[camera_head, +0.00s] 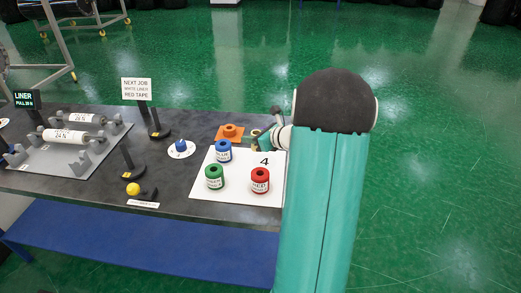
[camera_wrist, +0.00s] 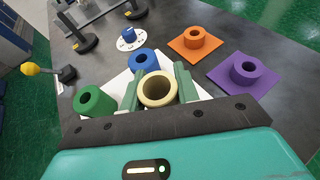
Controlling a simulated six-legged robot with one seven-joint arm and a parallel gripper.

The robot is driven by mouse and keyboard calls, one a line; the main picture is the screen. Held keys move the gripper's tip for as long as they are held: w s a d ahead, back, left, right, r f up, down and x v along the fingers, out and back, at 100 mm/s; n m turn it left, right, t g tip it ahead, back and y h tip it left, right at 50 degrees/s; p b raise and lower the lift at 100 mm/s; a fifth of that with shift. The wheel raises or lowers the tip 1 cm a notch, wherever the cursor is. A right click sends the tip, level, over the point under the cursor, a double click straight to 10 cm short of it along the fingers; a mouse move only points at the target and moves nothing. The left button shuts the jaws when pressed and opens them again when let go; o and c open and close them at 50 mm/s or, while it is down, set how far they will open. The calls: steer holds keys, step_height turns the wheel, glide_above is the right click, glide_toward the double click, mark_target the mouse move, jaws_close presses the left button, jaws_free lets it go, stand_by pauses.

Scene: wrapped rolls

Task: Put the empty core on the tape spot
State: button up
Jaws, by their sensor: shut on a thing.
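My gripper (camera_wrist: 159,86) is shut on a cream, hollow ring, the empty core (camera_wrist: 158,103), with one green finger on each side of it. The core is upright, over or on the white board (camera_head: 210,188); I cannot tell whether it touches. In the head view my gripper (camera_head: 266,139) is at the board's far right corner, partly hidden by my arm. Blue (camera_head: 223,155), green (camera_head: 214,183) and red (camera_head: 260,187) rolls stand on the board, which is marked 4. I cannot tell which place is the tape spot.
An orange roll (camera_wrist: 193,43) and a purple roll (camera_wrist: 244,76) stand on matching mats. A blue piece (camera_head: 181,145) sits on a white disc. A sign (camera_head: 136,89) reads white liner, red tape. A yellow ball (camera_head: 133,189) and roller stands occupy the left.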

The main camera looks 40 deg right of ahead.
steer(key=d+f, duration=0.2)
steer(key=f, duration=0.1)
steer(key=d+f, duration=0.1)
steer(key=shift+s+d+f, duration=0.25)
steer(key=shift+d+f, duration=0.1)
steer(key=shift+f, duration=1.4)
steer(key=shift+f, duration=0.1)
steer(key=o, duration=1)
steer(key=shift+c, duration=0.2)
